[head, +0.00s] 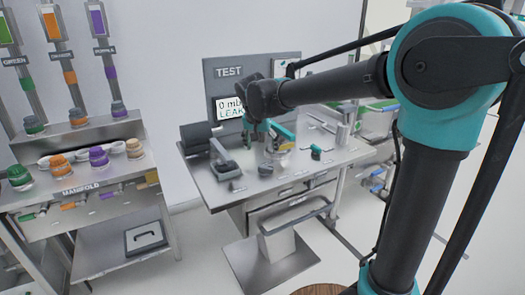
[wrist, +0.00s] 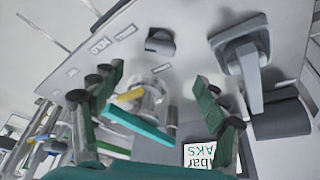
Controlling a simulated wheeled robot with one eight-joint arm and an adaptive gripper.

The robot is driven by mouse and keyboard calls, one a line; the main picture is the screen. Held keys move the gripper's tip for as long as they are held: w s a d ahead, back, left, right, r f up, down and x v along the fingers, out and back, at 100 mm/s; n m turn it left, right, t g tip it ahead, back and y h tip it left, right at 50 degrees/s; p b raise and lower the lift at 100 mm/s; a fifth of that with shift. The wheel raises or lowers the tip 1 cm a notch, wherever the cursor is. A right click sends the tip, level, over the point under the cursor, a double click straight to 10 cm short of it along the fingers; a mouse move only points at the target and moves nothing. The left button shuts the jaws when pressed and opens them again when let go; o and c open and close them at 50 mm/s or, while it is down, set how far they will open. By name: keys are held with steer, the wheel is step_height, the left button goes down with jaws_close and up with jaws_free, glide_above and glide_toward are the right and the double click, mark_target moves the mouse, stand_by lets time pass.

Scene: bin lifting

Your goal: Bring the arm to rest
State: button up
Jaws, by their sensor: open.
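My arm reaches from the right over the test bench (head: 290,182) in the head view. My gripper (head: 262,139) hangs in front of the TEST panel (head: 222,72), above the bench top. In the wrist view its two green-padded fingers (wrist: 158,98) are spread wide apart. A clear part with yellow and teal pieces (wrist: 148,105) shows between and beyond the fingers; I see nothing gripped. In the head view a teal and yellow item (head: 283,138) stands just right of the gripper.
At the left is the manifold rack (head: 85,190) with green, orange and purple fittings. Open floor lies between rack and bench.

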steer(key=s+d+f+n, duration=0.1)
steer(key=s+d+f, duration=0.3)
steer(key=d, duration=0.5)
steer(key=s+d+f, duration=0.4)
steer(key=d+f, duration=0.1)
steer(key=d, duration=0.3)
steer(key=s+d+f, duration=0.5)
steer(key=s, duration=0.2)
steer(key=s+d+f+n+y, duration=0.1)
steer(key=s+d+f, duration=0.3)
steer(key=s, duration=0.3)
steer(key=shift+d+f, duration=0.35)
steer(key=shift+d, duration=0.05)
